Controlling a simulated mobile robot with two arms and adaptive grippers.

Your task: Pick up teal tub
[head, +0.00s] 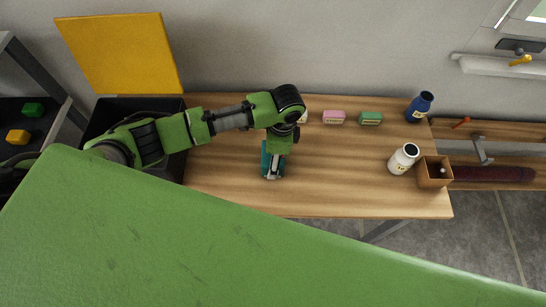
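The teal tub (265,158) is on the wooden table, left of the middle in the head view. My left arm comes in from the left and reaches over it. My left gripper (273,175) points down right at the tub and covers much of it. The fingers are small and partly hidden, so I cannot tell whether they are closed on the tub or only around it. I cannot tell whether the tub touches the table. My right gripper is not in view.
A black bin (103,118) is at the left. The table's front middle is clear.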

